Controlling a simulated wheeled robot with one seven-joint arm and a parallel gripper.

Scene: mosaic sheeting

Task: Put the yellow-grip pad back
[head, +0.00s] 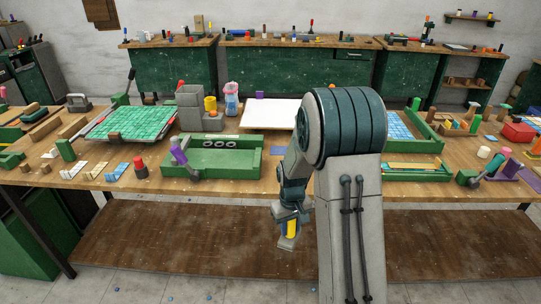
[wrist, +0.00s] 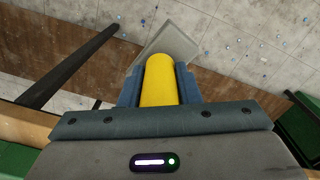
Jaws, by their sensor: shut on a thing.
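My gripper (head: 290,222) is shut on the yellow grip of the pad. The yellow-grip pad (head: 291,231) hangs below my gripper in the head view, with a flat grey plate at its lower end. In the wrist view the yellow grip (wrist: 158,82) sits between both fingers, and the grey plate (wrist: 178,44) is beyond it. The pad is held out in front of the workbench (head: 120,186), over the lower brown shelf in the picture, apart from the tabletop. I cannot tell which spot on the bench belongs to the pad.
A green tray (head: 222,160) with a purple-handled tool (head: 179,150) stands near the front edge. A teal mosaic sheet (head: 130,123) lies at left, a white board (head: 268,113) at the back middle. My arm hides part of the bench. A dark table leg (wrist: 70,66) shows at left in the wrist view.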

